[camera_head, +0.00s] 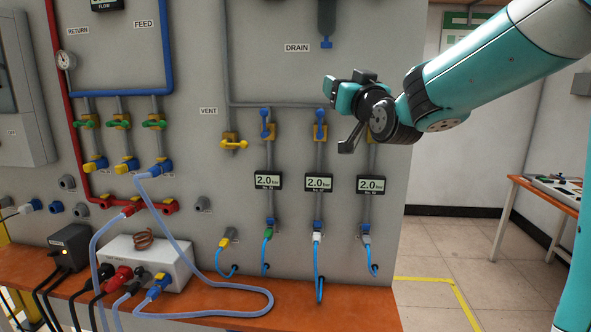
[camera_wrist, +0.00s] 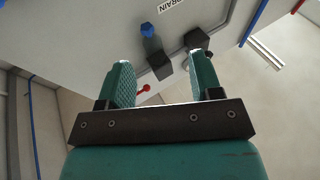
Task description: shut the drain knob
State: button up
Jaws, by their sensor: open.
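The drain knob (camera_head: 326,42) is a small blue knob at the lower end of a dark grey cylinder, to the right of the DRAIN label (camera_head: 297,48) on the grey panel. In the wrist view the blue knob (camera_wrist: 147,30) shows beyond my fingers, near the top, with part of the DRAIN label. Its setting cannot be told. My gripper (camera_head: 340,112) is open and empty, below and slightly right of the knob and apart from it. In the wrist view a clear gap shows between the two teal fingers (camera_wrist: 162,76).
Blue-handled valves (camera_head: 268,124) stand in a row on the panel, one close behind my gripper in the head view. A yellow vent valve (camera_head: 234,143) is left of them. Pressure displays (camera_head: 319,183) and blue hoses hang below. An orange bench (camera_head: 240,320) runs along the bottom.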

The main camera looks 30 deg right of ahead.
jog(key=s+a+f+n+g+y+b, duration=0.2)
jog(key=a+f+g+y, duration=0.4)
jog(key=a+f, duration=0.6)
jog(key=shift+s+a+f+n+g, duration=0.25)
jog(key=shift+s+a+n+g, duration=0.3)
jog(key=shift+s, duration=0.45)
